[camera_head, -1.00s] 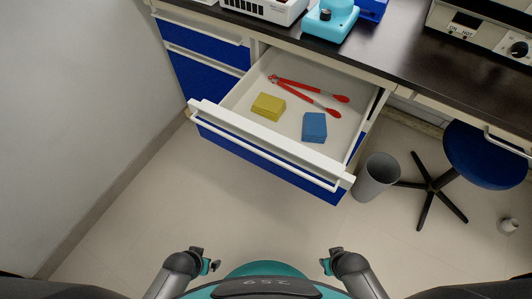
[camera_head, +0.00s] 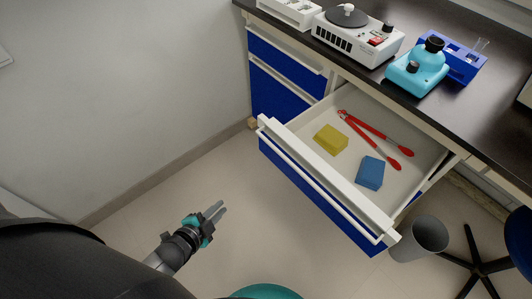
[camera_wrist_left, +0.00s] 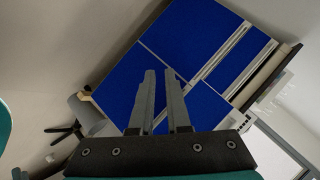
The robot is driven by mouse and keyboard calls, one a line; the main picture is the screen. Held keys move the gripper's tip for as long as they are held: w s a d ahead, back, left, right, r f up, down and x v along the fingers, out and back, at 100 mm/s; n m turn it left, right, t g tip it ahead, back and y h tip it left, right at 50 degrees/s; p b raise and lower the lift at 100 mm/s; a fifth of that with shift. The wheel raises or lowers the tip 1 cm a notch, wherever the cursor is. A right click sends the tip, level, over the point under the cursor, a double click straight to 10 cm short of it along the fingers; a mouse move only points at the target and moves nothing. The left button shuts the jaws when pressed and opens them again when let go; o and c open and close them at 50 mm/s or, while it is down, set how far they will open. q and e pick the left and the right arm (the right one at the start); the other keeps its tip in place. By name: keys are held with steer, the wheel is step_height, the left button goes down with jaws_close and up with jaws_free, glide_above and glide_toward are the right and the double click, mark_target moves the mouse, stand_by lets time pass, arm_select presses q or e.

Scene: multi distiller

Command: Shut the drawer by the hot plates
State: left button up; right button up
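The open drawer (camera_head: 300,150) has a blue front, a white top rim and a long white handle bar. It sticks far out from under the dark worktop in the head view. Inside lie a yellow block (camera_head: 330,139), a blue block (camera_head: 370,173) and red tongs (camera_head: 372,138). My left gripper (camera_head: 221,210) is in front of the drawer, low and to its left, apart from it and empty. Its two fingers show a gap in the left wrist view (camera_wrist_left: 161,75), with blue cabinet fronts (camera_wrist_left: 190,40) beyond. My right gripper is out of view.
The worktop (camera_head: 460,115) carries a white device (camera_head: 357,38), a turquoise device (camera_head: 417,68) and a blue rack (camera_head: 463,58). A grey bin (camera_head: 420,238) and a stool base (camera_head: 480,266) stand right of the drawer. A wall (camera_head: 110,90) is at left. The floor before the drawer is clear.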

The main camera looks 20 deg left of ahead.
arm_select(q)
steer(key=r+m+t+h, duration=0.1)
steer(key=r, duration=0.1)
steer(key=w+r+m+t, duration=0.1)
steer(key=r+m, duration=0.1)
steer(key=r+m+h, duration=0.1)
steer(key=r+m, duration=0.1)
steer(key=r, duration=0.1)
steer(key=shift+w+d+r+t+h, duration=0.1)
steer(key=shift+w+d+t+h, duration=0.1)
steer(key=shift+d+t+h, duration=0.15)
jaws_close()
steer(key=m+t+h+p, duration=0.1)
steer(key=m+t+h, duration=0.1)
steer(key=m+h, duration=0.4)
glide_toward(275, 150)
steer(key=shift+m+g+y, duration=0.25)
steer(key=shift+m+y, duration=0.2)
steer(key=shift+m, duration=0.15)
steer(key=x, duration=0.2)
steer(key=b+x, duration=0.2)
steer(key=x, duration=0.1)
steer(key=shift+w+d+r, duration=0.25)
steer(key=shift+r, duration=0.1)
steer(key=shift+w+d, duration=0.3)
steer(key=shift+w, duration=0.2)
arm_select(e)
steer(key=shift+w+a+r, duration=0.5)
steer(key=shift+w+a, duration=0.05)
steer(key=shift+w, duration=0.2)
